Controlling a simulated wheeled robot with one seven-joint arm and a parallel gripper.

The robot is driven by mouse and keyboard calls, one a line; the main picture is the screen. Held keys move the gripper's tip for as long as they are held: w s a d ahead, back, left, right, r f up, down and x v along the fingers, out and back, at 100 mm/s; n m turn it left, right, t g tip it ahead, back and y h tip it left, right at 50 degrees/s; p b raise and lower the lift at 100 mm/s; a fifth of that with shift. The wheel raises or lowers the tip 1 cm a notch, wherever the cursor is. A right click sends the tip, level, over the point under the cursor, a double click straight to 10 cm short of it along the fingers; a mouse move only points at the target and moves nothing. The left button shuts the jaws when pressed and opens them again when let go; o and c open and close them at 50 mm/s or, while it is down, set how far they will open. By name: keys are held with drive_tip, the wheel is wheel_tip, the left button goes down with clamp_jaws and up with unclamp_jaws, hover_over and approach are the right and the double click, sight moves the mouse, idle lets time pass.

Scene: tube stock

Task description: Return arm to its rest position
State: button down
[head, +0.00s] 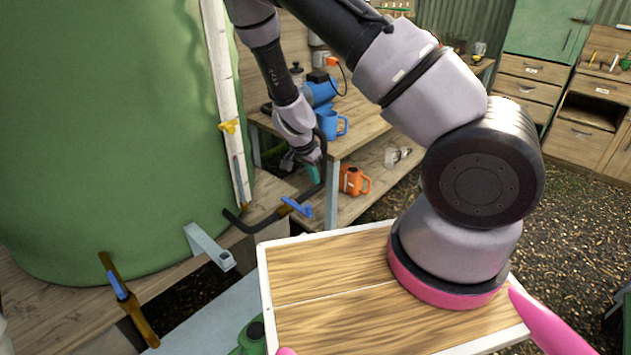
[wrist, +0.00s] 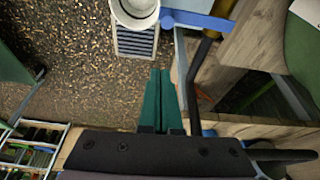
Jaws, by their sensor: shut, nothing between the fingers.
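My arm reaches from the right foreground across the top of the head view, then bends down to my gripper (head: 313,174). My gripper hangs beside the wooden workbench, near a black pipe. Its teal fingertips point down. In the wrist view the two teal fingers (wrist: 159,75) lie side by side, closed, with nothing held. The pipe partly hides the gripper in the head view.
A large green tank (head: 100,130) fills the left. The black pipe (head: 265,222) with a blue handle (head: 297,207) is close to my gripper. Gravel is open at right.

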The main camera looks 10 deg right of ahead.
drive_tip(key=s+r+n+t+y, duration=0.1)
drive_tip(key=s+r+y, duration=0.15)
drive_tip(key=r, duration=1.15)
drive_tip(key=s+r+n+y, duration=0.1)
drive_tip(key=r+y, duration=0.2)
drive_tip(key=r, duration=1.1)
drive_tip(key=s+d+r+n+t, duration=0.2)
drive_tip(key=s+d+r, duration=0.1)
drive_tip(key=s+r, duration=0.6)
drive_tip(key=s+d+r+n+t, duration=0.1)
drive_tip(key=s+d+r+n, duration=0.1)
drive_tip(key=s+r, duration=0.6)
drive_tip(key=shift+s+d+r+t, duration=0.4)
drive_tip(key=shift+d, duration=0.35)
